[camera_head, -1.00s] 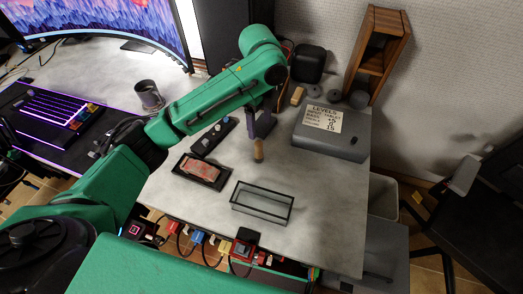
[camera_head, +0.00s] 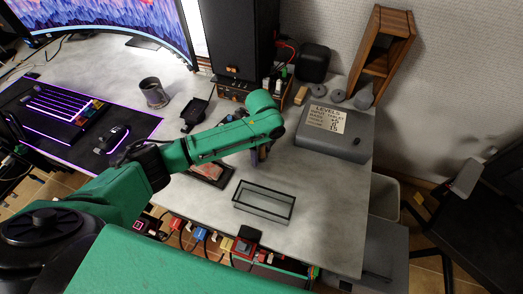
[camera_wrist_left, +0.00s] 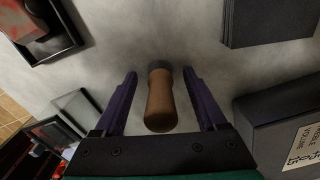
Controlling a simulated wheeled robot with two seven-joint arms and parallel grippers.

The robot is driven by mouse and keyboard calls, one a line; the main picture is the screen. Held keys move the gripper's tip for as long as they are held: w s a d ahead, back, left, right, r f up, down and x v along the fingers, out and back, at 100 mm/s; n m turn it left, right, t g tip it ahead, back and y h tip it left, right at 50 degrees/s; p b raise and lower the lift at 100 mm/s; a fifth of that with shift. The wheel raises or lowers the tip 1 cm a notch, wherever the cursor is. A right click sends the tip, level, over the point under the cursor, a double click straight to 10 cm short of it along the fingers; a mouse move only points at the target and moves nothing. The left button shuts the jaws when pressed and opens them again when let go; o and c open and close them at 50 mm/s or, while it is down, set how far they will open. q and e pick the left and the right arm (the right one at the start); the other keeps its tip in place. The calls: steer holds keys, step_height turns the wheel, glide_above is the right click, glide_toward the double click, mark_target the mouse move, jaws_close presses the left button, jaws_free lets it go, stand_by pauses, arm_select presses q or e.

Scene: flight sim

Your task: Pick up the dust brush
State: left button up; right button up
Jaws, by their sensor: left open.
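The dust brush shows in the left wrist view as a rounded brown wooden handle (camera_wrist_left: 160,103) with a dark end at its top. It is between the two purple fingers of my left gripper (camera_wrist_left: 160,74), with a gap on each side. The gripper is open and not closed on it. In the head view my left gripper (camera_head: 261,157) is low over the desk, just behind the wire-framed tray, and my green arm hides most of the brush. My right gripper is not in view.
A clear box with a dark frame (camera_head: 263,203) stands in front of the gripper. A dark tray with a red item (camera_head: 211,171) lies to its left. A grey box with a LEVELS label (camera_head: 335,133) is to the right. The desk (camera_head: 326,210) is clear at front right.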

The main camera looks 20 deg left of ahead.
arm_select(q)
jaws_close()
